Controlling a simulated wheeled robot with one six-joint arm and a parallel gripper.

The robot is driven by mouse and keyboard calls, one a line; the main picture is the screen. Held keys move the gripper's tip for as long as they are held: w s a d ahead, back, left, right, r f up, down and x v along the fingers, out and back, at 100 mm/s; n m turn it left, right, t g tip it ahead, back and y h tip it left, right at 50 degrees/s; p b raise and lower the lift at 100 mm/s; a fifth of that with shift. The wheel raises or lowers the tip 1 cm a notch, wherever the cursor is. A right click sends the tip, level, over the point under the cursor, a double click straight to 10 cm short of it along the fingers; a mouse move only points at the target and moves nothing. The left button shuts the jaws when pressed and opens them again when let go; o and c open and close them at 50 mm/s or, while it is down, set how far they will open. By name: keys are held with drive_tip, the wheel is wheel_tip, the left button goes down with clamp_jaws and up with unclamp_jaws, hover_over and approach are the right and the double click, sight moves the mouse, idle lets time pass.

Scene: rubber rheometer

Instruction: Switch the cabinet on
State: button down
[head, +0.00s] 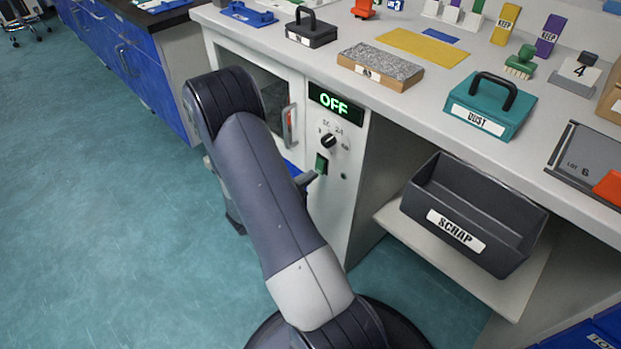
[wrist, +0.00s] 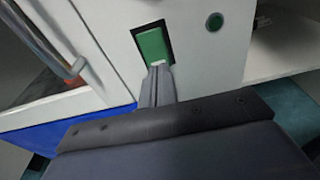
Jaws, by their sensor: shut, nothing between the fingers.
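The cabinet (head: 352,205) is white and stands under the counter, with a display (head: 334,103) that reads OFF in green. Below the display is a black dial (head: 327,141), and under it a green rocker switch (head: 321,163) in a dark recess. The switch also shows in the wrist view (wrist: 151,46). My gripper (wrist: 158,70) is shut and empty, its fingertips at the lower edge of the green switch; I cannot tell whether they touch it. In the head view my gripper (head: 309,177) is partly hidden by my arm.
The cabinet's glass door with its grey handle (head: 289,125) is left of the panel. A small round button (wrist: 215,21) is right of the switch. A SCRAP bin (head: 470,215) stands on a shelf to the right. The counter above holds a DUST box (head: 490,108) and several other items.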

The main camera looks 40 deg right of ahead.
drive_tip(key=shift+d+f, duration=0.1)
drive_tip(key=shift+d, duration=0.4)
drive_tip(key=shift+d+f+h+b, duration=0.1)
drive_tip(key=shift+d+h+b, duration=0.15)
drive_tip(key=shift+b, duration=0.25)
drive_tip(key=shift+a, duration=0.1)
drive_tip(key=s+a+f+p, duration=0.1)
drive_tip(key=a+f, duration=0.1)
drive_tip(key=a, duration=1.1)
drive_tip(key=shift+a, duration=0.4)
